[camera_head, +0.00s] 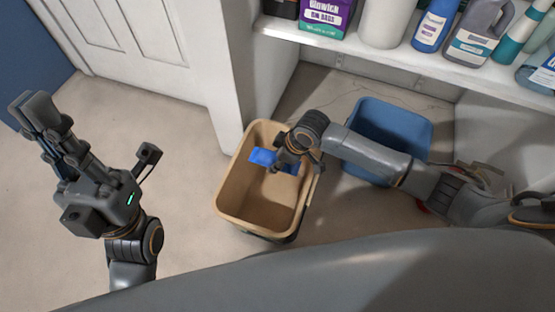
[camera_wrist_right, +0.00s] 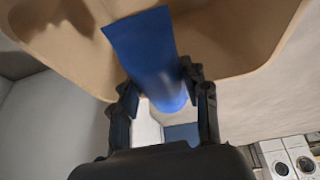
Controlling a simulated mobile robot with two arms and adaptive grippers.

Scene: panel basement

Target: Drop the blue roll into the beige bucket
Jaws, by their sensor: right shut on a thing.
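The beige bucket (camera_head: 250,205) stands on the floor in the middle of the head view, its open top facing up. My right gripper (camera_head: 285,165) is over the bucket's opening, shut on the blue roll (camera_head: 262,157). In the right wrist view the roll (camera_wrist_right: 143,50) sticks out from between the fingers (camera_wrist_right: 163,92), with the bucket's beige wall (camera_wrist_right: 225,40) behind it. How deep the roll is relative to the rim is hard to tell. My left gripper (camera_head: 40,118) is at the far left, away from the bucket; its finger gap is unclear.
A blue bucket (camera_head: 405,125) stands right of the beige one, partly hidden by my right arm. A white shelf (camera_head: 440,62) with bottles and a purple box (camera_head: 327,14) is at the back. A white door (camera_head: 135,40) is at upper left. The floor at left is clear.

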